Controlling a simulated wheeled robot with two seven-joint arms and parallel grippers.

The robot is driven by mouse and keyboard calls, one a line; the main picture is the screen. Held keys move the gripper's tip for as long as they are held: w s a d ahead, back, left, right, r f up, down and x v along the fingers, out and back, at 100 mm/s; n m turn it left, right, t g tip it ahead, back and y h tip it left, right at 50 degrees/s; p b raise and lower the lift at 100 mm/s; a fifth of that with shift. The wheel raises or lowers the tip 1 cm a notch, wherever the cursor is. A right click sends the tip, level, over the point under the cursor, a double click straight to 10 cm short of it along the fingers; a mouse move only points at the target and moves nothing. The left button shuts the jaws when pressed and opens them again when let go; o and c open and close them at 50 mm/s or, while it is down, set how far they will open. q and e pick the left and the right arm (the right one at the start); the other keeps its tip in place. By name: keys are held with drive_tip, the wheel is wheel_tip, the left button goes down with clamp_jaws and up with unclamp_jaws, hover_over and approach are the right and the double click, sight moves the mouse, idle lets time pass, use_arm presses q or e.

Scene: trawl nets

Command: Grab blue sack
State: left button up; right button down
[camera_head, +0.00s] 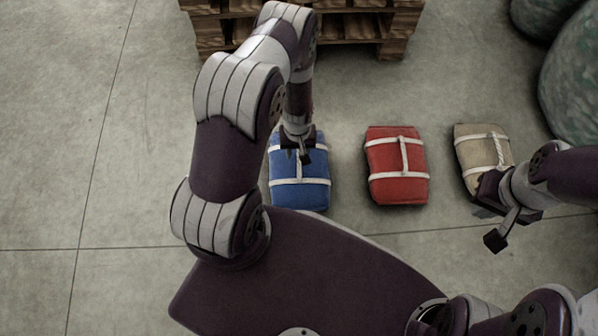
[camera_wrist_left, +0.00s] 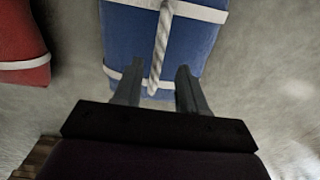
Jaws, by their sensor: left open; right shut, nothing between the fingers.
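The blue sack (camera_head: 300,190) lies on the floor, bound with white straps and a white rope handle. It also shows in the left wrist view (camera_wrist_left: 190,50), with the rope handle (camera_wrist_left: 160,50) running lengthwise across it. My left gripper (camera_head: 304,156) is above the sack's far end. In the left wrist view its fingers (camera_wrist_left: 158,88) are open, one on each side of the rope handle's line. I cannot tell whether they touch it. My right gripper (camera_head: 502,232) is shut and empty, in front of the tan sack (camera_head: 482,150).
A red sack (camera_head: 397,165) lies to the right of the blue sack and also shows in the left wrist view (camera_wrist_left: 20,50). A wooden pallet (camera_head: 365,28) stands behind. Green net bundles (camera_head: 572,80) are at the right. The floor at left is clear.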

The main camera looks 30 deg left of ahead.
use_arm(q)
wheel_tip(320, 180, down, 5)
drive_tip(key=b, duration=0.3)
drive_tip(key=shift+w+d+b, duration=0.15)
drive_tip(key=shift+b, duration=0.2)
drive_tip(key=shift+r, duration=0.25)
clamp_jaws()
idle(0.5)
